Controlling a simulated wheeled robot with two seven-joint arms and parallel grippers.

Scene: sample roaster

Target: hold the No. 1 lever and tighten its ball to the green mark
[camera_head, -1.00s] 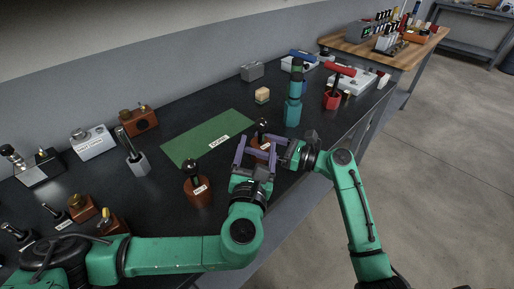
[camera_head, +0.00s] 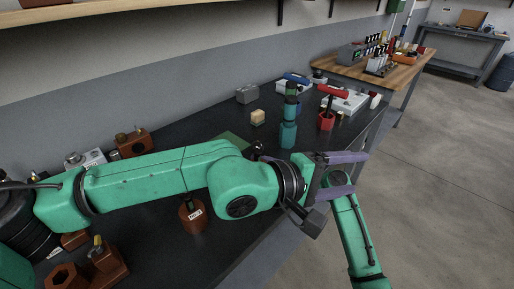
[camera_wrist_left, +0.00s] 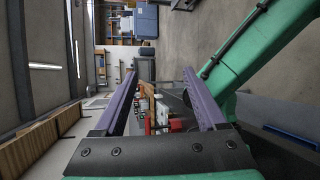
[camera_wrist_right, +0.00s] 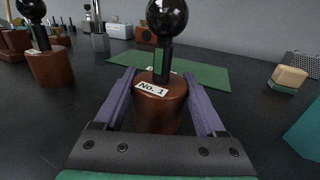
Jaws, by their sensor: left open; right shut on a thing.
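The No. 1 lever stands upright in the right wrist view: a brown round base (camera_wrist_right: 160,112) with a "No. 1" label, a dark stem with a green mark (camera_wrist_right: 159,62), and a black ball (camera_wrist_right: 167,17) on top. A short dark piece of stem shows between ball and green. My right gripper (camera_wrist_right: 160,84) is shut on the base, a finger along each side. In the head view only the dark ball (camera_head: 257,148) peeks out behind my left arm; the right gripper is hidden there. My left gripper (camera_head: 360,172) is open and empty, right of the lever, pointing right past the bench edge.
Another brown lever base (camera_head: 192,216) stands on the bench (camera_head: 235,255) left of it. A green mat (camera_head: 232,141) lies behind. Open floor is at right.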

